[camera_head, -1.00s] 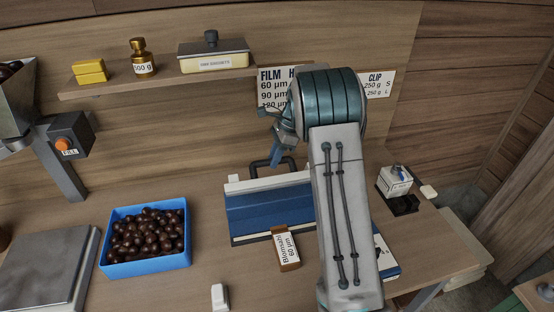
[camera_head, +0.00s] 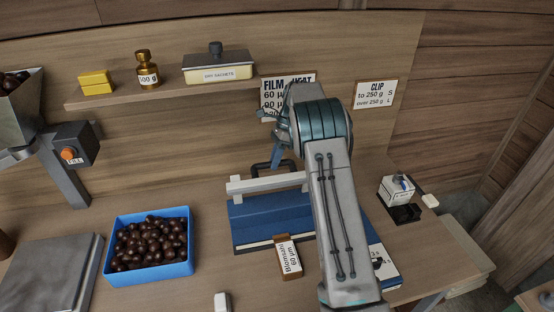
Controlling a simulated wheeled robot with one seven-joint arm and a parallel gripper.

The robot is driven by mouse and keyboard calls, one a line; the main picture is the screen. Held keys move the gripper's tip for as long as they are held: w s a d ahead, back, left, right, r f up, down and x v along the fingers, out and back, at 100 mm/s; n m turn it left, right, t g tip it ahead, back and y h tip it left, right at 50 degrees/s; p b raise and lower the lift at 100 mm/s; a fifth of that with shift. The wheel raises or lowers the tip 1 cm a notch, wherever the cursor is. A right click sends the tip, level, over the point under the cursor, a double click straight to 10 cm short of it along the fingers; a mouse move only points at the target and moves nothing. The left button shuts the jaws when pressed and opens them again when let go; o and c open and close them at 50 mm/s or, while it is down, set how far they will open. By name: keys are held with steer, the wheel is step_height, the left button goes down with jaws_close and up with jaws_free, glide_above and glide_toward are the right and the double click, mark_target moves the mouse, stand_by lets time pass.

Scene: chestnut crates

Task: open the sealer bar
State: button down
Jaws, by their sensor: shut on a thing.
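The sealer (camera_head: 265,215) is a blue-bodied unit on the bench, left of my arm. Its pale sealer bar (camera_head: 262,184) runs along the back edge, standing slightly above the blue body. A black loop handle (camera_head: 256,167) rises behind the bar. My gripper (camera_head: 275,160) reaches down from above and is shut on the handle. Its fingers are small and partly dark, so the exact hold is hard to see. My arm hides the right end of the bar and part of the sealer.
A small white box (camera_head: 395,189) stands at right. A shelf (camera_head: 170,90) hangs behind.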

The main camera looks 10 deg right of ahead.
steer(key=shift+s+f, duration=0.1)
steer(key=shift+f, duration=0.45)
steer(key=c, duration=1.6)
jaws_free()
steer(key=shift+c, duration=0.2)
steer(key=o, duration=0.3)
steer(key=shift+f, duration=0.1)
steer(key=shift+o, duration=0.2)
steer(key=shift+w+a, duration=0.1)
steer(key=shift+w, duration=0.25)
steer(key=shift+s+r, duration=0.15)
steer(key=shift+r, duration=0.1)
steer(key=v, duration=1.2)
steer(key=shift+f, duration=0.15)
